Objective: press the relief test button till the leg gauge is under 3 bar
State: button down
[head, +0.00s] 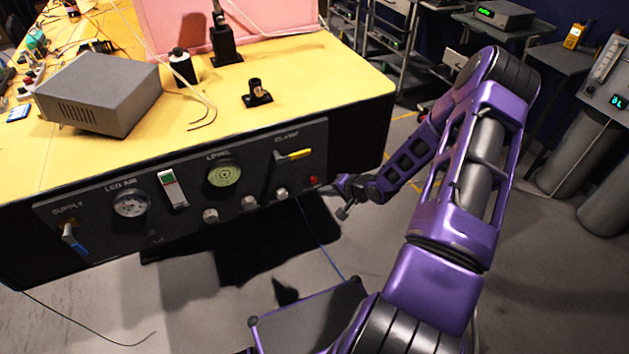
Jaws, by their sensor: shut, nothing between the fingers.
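The leg gauge (130,203) is a round white dial under the words LEG AIR on the dark front panel; its needle is too small to read. A small red button (313,180) sits at the panel's right end; no label on it is legible, so I cannot tell for sure that it is the relief test button. My gripper (343,213) is shut and empty, just right of the panel and a little below the red button. It appears apart from the panel. My purple arm reaches to it from the lower right.
A grey box (98,92) stands on the yellow tabletop (330,75). Grey cylinders (570,165) stand at the right.

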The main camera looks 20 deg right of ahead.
jog(key=shift+s+p, duration=0.3)
jog(key=shift+s, duration=1.5)
